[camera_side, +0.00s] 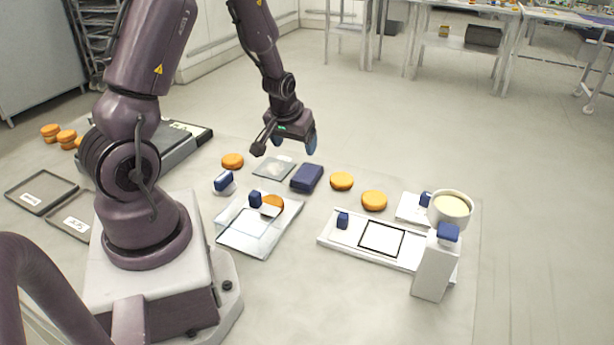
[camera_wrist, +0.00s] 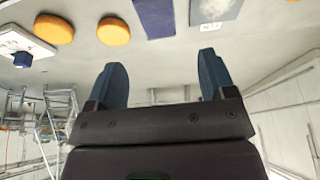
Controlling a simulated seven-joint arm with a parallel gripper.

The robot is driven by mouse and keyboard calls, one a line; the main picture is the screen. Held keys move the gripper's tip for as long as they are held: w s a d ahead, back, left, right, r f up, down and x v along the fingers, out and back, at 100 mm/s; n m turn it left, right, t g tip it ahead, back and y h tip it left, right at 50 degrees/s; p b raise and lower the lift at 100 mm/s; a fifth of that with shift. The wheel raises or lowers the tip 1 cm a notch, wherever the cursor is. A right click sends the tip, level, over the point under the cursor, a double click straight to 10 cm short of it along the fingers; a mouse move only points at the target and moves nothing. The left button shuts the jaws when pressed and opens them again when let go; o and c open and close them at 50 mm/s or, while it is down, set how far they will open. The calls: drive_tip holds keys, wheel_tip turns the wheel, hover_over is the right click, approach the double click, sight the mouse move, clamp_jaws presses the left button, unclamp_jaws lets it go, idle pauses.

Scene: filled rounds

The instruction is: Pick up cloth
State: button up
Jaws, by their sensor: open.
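A dark blue folded cloth (camera_side: 307,177) lies flat on the pale table, between a grey labelled square and an orange round. In the wrist view the cloth (camera_wrist: 154,16) shows at the top edge, partly cut off, beyond the fingertips. My gripper (camera_side: 300,147) hangs above the table, over the far side of the cloth, and is not touching it. In the wrist view my gripper (camera_wrist: 160,62) has its two blue fingers wide apart with nothing between them.
A grey labelled square (camera_side: 273,167) lies left of the cloth. Orange rounds (camera_side: 341,181) sit nearby. A clear-covered tray (camera_side: 250,236) and a white board with a black frame (camera_side: 382,238) lie nearer. A white bottle (camera_side: 434,268) and a cream bowl (camera_side: 450,208) stand at right.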

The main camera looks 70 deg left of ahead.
sight(307, 172)
drive_tip(key=x, duration=0.8)
drive_tip(key=w+x, duration=0.1)
drive_tip(key=x, duration=0.4)
drive_tip(key=shift+a+r, duration=0.1)
drive_tip(key=shift+r, duration=0.1)
drive_tip(key=shift+f, duration=0.1)
drive_tip(key=shift+c, duration=0.2)
drive_tip(key=c, duration=0.6)
